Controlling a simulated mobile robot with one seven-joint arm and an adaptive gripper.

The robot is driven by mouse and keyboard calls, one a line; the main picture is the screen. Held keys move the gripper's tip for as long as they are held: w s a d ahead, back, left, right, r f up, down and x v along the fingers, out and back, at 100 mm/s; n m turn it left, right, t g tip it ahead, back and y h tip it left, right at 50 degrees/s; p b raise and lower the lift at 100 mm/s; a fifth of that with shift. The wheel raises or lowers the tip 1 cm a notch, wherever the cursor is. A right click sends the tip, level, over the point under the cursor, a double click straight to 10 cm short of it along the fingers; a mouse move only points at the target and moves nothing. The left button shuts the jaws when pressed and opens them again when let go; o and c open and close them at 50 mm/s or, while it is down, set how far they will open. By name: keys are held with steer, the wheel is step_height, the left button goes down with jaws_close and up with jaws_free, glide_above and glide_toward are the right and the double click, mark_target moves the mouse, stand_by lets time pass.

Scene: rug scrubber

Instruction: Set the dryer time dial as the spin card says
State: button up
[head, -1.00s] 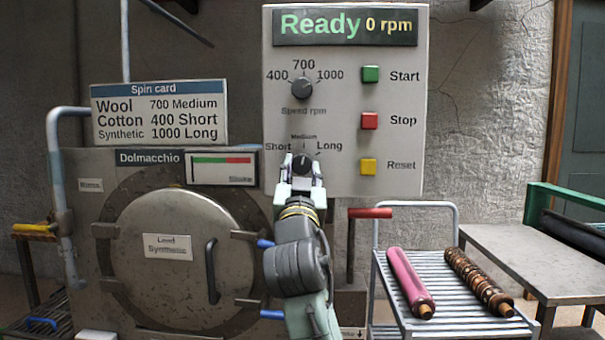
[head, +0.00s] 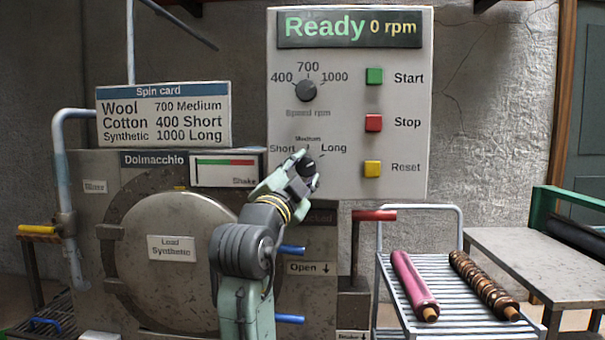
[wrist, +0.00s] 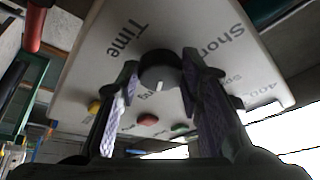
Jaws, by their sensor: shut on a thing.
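The dark round time dial (head: 309,167) is on the lower control panel, with Short at its left, Medium above and Long at its right. My gripper (head: 297,167) is shut on it, reaching in tilted from the lower left. In the wrist view the dial (wrist: 160,70) sits between my fingertips (wrist: 160,80), its white mark pointing to the bottom of that picture, roughly to the Long side. In the head view my fingers partly cover the dial. The spin card (head: 163,113) reads Wool 700 Medium, Cotton 400 Short, Synthetic 1000 Long. The load label (head: 171,248) reads Synthetic.
The speed dial (head: 306,91) is above, marked 400, 700, 1000. Green Start (head: 374,76), red Stop (head: 374,123) and yellow Reset (head: 372,169) buttons stand to the right. The display (head: 349,28) reads Ready 0 rpm. A rack (head: 450,310) with two rolls is at right.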

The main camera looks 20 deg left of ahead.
steer(key=shift+m, duration=0.4)
steer(key=o, duration=1.2)
steer(key=shift+c, duration=0.2)
steer(key=v, duration=1.2)
steer(key=shift+r, duration=0.15)
